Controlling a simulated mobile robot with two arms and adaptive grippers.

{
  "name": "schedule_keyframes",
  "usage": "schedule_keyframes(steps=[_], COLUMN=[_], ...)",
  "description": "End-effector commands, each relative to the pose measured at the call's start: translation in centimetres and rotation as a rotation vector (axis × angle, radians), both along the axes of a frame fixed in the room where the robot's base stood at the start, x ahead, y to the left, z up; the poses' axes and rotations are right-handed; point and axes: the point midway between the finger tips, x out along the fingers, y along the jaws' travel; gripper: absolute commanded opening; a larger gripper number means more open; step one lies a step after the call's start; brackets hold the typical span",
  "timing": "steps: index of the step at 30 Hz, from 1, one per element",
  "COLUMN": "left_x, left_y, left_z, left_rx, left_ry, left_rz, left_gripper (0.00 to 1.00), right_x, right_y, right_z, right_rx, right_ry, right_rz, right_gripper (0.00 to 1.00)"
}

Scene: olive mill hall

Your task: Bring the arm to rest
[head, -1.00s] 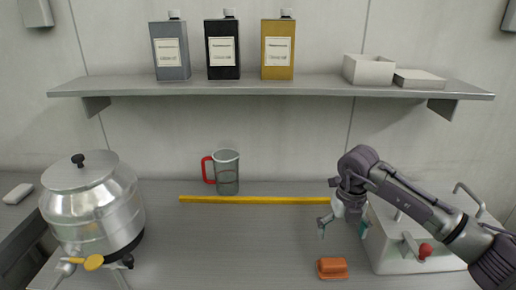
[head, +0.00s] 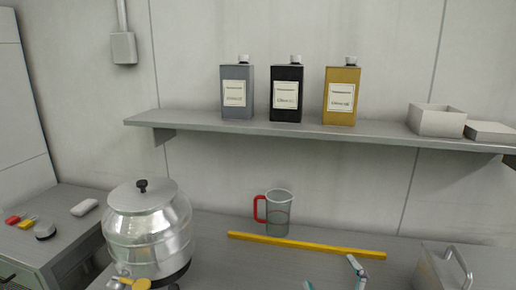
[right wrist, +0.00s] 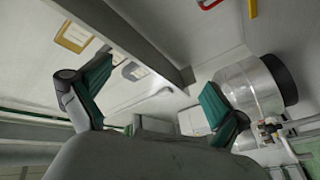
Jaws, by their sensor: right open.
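My right gripper (head: 333,276) shows only by its fingertips at the bottom edge of the head view, in front of the yellow strip. In the right wrist view my right gripper (right wrist: 155,100) has its two teal-padded fingers spread wide, with nothing between them. The rest of the right arm is out of the head view. My left gripper is in neither view.
A steel vessel (head: 150,232) with a yellow-handled tap stands left on the bench. A red-handled jug (head: 279,212) stands behind a yellow strip (head: 305,245). A grey box with a handle (head: 440,270) is at right. A shelf (head: 200,126) with tins hangs above.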

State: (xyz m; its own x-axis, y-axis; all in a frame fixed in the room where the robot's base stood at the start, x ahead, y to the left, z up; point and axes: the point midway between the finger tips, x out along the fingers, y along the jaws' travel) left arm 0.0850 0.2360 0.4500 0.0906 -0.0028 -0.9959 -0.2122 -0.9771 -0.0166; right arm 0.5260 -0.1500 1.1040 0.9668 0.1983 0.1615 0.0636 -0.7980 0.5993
Motion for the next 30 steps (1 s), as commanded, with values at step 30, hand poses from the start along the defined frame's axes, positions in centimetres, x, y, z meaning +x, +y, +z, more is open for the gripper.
schedule_keyframes(steps=[30], left_x=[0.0], left_y=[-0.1], left_z=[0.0], left_rx=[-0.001], left_ry=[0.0], left_rz=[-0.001], left_gripper=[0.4], right_x=[-24.7], right_y=[-5.4], right_z=[-29.7], right_rx=[0.31], right_ry=[1.479], right_rz=[-0.427], right_gripper=[0.99])
